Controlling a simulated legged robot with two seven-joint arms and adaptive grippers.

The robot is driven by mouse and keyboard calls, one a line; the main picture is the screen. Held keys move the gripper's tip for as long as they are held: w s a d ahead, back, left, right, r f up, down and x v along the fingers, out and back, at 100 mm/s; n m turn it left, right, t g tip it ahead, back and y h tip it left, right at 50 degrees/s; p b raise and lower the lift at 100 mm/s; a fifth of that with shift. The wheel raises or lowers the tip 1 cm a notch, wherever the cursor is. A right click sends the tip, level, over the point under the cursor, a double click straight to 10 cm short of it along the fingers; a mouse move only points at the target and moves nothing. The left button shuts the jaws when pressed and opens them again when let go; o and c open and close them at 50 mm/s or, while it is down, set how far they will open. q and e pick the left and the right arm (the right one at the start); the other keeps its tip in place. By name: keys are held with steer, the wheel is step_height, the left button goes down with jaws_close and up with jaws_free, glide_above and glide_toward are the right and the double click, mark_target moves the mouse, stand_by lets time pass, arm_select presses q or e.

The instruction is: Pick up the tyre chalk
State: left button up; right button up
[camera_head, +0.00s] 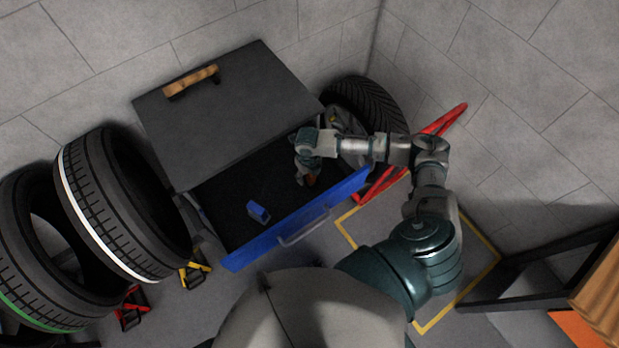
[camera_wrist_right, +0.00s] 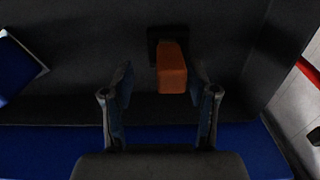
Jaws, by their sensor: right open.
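An orange block (camera_wrist_right: 171,68) with a dark end lies in the open drawer; it looks like the tyre chalk, though no marking shows. In the head view only a small bit of it (camera_head: 311,181) shows below my right gripper (camera_head: 307,170). My right gripper is open and reaches down into the drawer. In the right wrist view its fingers (camera_wrist_right: 160,95) stand on either side of the block's near end, with a gap on both sides. The block is nearer the right finger. My left gripper is not in view.
The blue-fronted drawer (camera_head: 290,232) of the dark cabinet (camera_head: 225,105) stands open. A small blue box (camera_head: 258,212) lies in its left part. Drawer walls are close around the gripper. Tyres (camera_head: 120,205) stand at left, another tyre (camera_head: 368,105) behind, beside a red bar (camera_head: 445,120).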

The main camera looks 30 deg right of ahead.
step_height(320, 180, down, 2)
steer(key=shift+d+f, duration=0.1)
steer(key=shift+f, duration=0.1)
steer(key=shift+w+d+f, duration=0.1)
steer(key=shift+d+f, duration=0.1)
steer(key=shift+d, duration=0.1)
steer(key=shift+d+f, duration=0.1)
steer(key=shift+d, duration=0.5)
steer(key=c, duration=0.7)
steer(key=shift+a, duration=0.2)
steer(key=c, duration=0.4)
steer(key=shift+a, duration=0.45)
jaws_close()
steer(key=shift+a+r, duration=0.1)
steer(key=shift+r, duration=0.2)
steer(key=r, duration=0.5)
steer(key=d+r, duration=0.1)
steer(key=r, duration=0.2)
steer(key=shift+r, duration=0.3)
steer(key=shift+a+r+p, duration=0.2)
steer(key=shift+r+p, duration=0.1)
steer(key=shift+r, duration=0.2)
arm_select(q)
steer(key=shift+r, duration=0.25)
arm_select(e)
steer(key=shift+a, duration=0.1)
